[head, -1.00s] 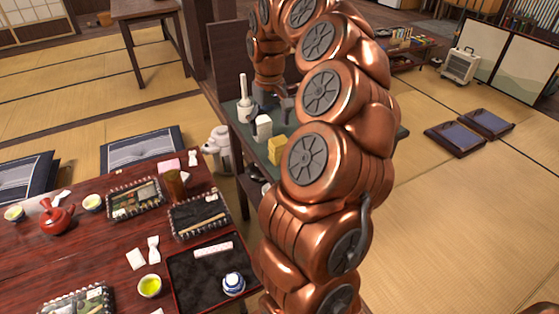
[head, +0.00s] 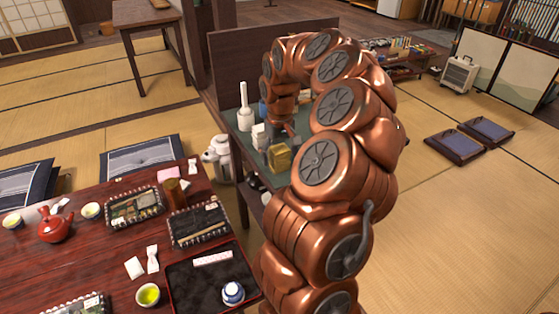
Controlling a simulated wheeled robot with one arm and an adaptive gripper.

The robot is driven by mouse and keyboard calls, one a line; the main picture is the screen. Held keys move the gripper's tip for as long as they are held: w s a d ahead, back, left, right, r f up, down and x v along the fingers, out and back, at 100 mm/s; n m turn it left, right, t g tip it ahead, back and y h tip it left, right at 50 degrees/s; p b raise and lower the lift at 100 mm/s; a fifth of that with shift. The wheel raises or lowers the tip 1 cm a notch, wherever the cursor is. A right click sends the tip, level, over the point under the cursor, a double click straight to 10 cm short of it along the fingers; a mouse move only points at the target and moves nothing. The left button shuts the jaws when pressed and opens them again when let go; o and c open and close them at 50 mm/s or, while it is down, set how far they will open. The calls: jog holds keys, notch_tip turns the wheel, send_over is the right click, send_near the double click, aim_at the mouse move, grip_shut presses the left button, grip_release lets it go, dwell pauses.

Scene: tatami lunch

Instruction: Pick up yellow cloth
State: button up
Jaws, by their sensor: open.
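A yellow, boxy item (head: 279,157), the only clearly yellow thing I can pick out as the cloth, sits on the dark green top of a side table (head: 243,139). It looks darker now, and its folds are too small to make out. My gripper (head: 290,131) is open and empty, pointing down just above and behind the yellow item. It appears apart from it, though the exact gap cannot be told. My copper arm hides the right part of the side table.
A white bottle (head: 244,108) and a small white box (head: 259,136) stand left of my gripper. A blue item (head: 262,109) is behind them. A white pot (head: 217,157) is beside the side table. The red-brown lunch table (head: 97,247) fills the lower left.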

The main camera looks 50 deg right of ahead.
jog(key=shift+f, duration=0.4)
jog(key=shift+c, duration=0.4)
jog(key=c, duration=1.2)
